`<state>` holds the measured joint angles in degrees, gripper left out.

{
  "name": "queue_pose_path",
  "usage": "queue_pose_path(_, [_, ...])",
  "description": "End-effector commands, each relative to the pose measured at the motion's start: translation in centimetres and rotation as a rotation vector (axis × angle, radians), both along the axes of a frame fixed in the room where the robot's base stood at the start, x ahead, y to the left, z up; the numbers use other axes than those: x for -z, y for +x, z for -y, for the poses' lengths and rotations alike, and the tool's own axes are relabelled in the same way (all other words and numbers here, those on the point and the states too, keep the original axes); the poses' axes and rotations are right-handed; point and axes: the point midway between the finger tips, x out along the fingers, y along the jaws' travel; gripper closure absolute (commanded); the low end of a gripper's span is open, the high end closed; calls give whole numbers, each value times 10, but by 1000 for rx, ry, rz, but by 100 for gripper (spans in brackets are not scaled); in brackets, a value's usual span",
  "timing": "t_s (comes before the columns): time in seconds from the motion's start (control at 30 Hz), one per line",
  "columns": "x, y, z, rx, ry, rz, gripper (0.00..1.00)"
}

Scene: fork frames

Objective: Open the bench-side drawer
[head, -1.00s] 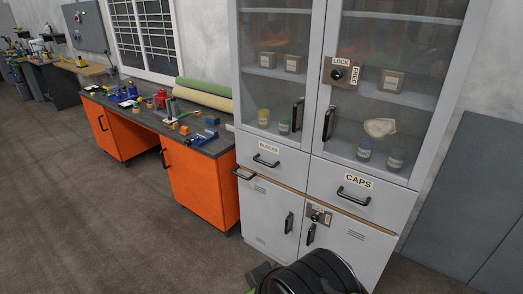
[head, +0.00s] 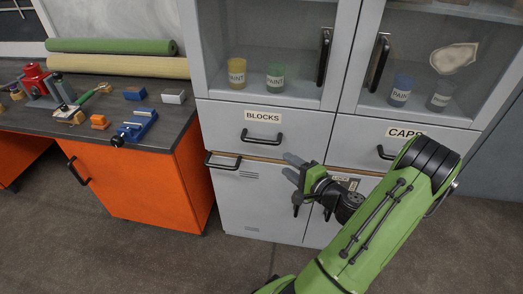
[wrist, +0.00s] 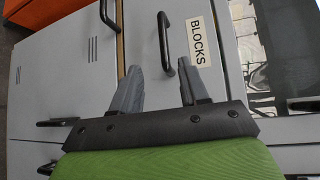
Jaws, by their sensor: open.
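The bench-side drawer is the grey BLOCKS drawer (head: 225,127), on the cabinet's left beside the bench. Its face is flush with the cabinet, so it looks shut. Its black bar handle (head: 262,138) is in plain view. My gripper (head: 289,166) is open and empty, below and right of this handle, and apart from it. In the wrist view the BLOCKS label (wrist: 197,42) is at upper right. There the handle (wrist: 163,38) appears ahead of my gripper (wrist: 158,66), its near end lined up between the two fingertips.
A second black handle (head: 222,163) sits at the wooden strip below the drawer. The CAPS drawer (head: 355,150) is to the right, partly behind my arm. Glass doors with handles (head: 323,56) are above. The orange bench (head: 130,185) stands left; open floor lies in front.

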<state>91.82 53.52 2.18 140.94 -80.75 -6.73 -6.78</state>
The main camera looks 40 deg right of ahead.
Motion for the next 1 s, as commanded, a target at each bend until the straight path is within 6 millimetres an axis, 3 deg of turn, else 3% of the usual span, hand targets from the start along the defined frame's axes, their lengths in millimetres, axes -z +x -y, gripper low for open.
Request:
queue_pose_path(0.07, [4,-4,9,42,19,18,56])
queue_pose_path(0.17, [4,8,10,39,17,20,56])
queue_pose_path(0.7, [21,134,24,35,15,21,56])
queue_pose_path(0.83, [23,147,26,37,18,19,56])
queue_pose_path(1.0, [23,150,27,39,19,19,56])
